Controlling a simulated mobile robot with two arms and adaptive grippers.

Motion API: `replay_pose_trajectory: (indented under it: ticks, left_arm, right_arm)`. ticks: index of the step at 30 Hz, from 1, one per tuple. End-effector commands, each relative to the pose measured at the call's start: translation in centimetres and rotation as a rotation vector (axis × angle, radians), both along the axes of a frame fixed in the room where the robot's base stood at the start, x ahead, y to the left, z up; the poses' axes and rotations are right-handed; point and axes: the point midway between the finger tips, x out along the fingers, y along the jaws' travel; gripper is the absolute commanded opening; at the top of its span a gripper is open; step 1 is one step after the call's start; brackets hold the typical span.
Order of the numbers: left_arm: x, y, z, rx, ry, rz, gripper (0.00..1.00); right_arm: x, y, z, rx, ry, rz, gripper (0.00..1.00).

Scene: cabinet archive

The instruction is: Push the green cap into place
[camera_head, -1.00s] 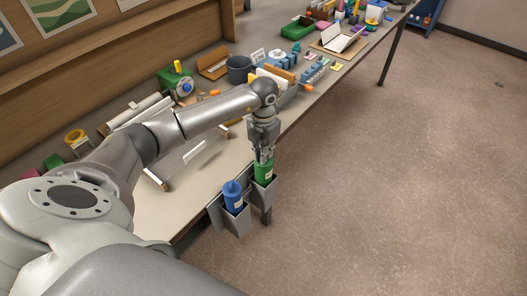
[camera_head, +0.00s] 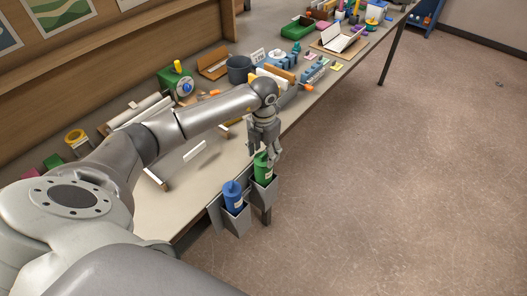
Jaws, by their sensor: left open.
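A green bottle (camera_head: 264,172) stands in the right pocket of a grey holder (camera_head: 236,226) at the table's front edge. Its green cap (camera_head: 261,158) is at the top, partly behind my fingers; I cannot tell how far down it sits. My left gripper (camera_head: 267,155) points down over it, open, with its fingers around or just beside the cap. Contact is too small to tell. A blue bottle (camera_head: 233,196) with a blue cap stands in the left pocket. My right gripper is out of view.
The table's near surface (camera_head: 215,172) is mostly bare, with a low white piece (camera_head: 194,151) on it. A dark cup (camera_head: 239,69), a green device (camera_head: 175,83) and several stationery items stand farther back. Open floor lies to the right.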

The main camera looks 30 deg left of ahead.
Motion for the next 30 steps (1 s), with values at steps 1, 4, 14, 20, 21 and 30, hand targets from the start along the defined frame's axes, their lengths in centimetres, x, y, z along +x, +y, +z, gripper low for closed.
replay_pose_trajectory:
  ticks: [1,4,14,20,21,30]
  left_arm:
    - [0.0,0.0,0.0,0.000,0.000,0.000,0.55]
    - [0.0,0.0,0.2,0.000,0.000,0.000,0.55]
    - [0.0,0.0,1.8,0.001,-0.001,0.000,0.55]
    - [0.0,0.0,2.8,0.000,0.000,-0.001,0.55]
    - [0.0,0.0,3.0,0.000,0.000,-0.001,0.55]
    - [0.0,0.0,4.5,0.001,0.000,-0.001,0.55]
  right_arm:
    - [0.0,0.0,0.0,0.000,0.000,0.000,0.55]
    - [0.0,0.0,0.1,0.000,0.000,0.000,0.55]
    - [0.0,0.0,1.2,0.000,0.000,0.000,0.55]
    - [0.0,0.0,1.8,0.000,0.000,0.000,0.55]
    - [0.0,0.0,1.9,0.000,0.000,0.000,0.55]
    - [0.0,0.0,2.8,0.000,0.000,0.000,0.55]
